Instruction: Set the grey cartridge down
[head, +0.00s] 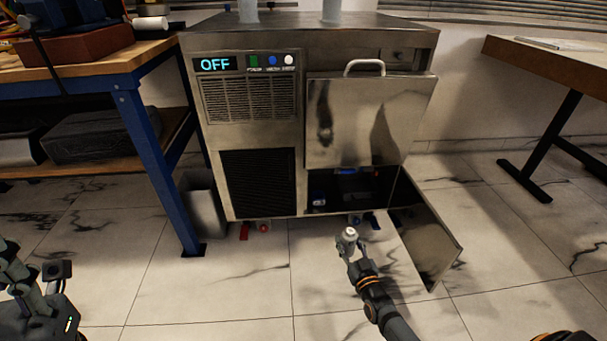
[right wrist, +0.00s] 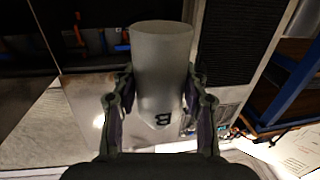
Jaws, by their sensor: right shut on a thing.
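The grey cartridge (head: 349,234) is held upright at the tip of my right gripper (head: 351,247), in front of the steel machine's open lower compartment (head: 350,188). In the right wrist view the cartridge (right wrist: 161,60) is a plain grey cylinder with a dark letter B near its lower end. The fingers of my right gripper (right wrist: 160,105) are shut on its two sides. My left arm shows at the lower left of the head view; its gripper (head: 12,262) is cut off by the edge, and its jaws cannot be made out.
The steel machine (head: 270,135) has a lit OFF display. Its lower door (head: 426,240) hangs open to the right of my right gripper. Blue and dark parts sit inside the compartment. A blue-legged workbench (head: 150,150) stands left, a table (head: 545,70) right. The marble floor in front is clear.

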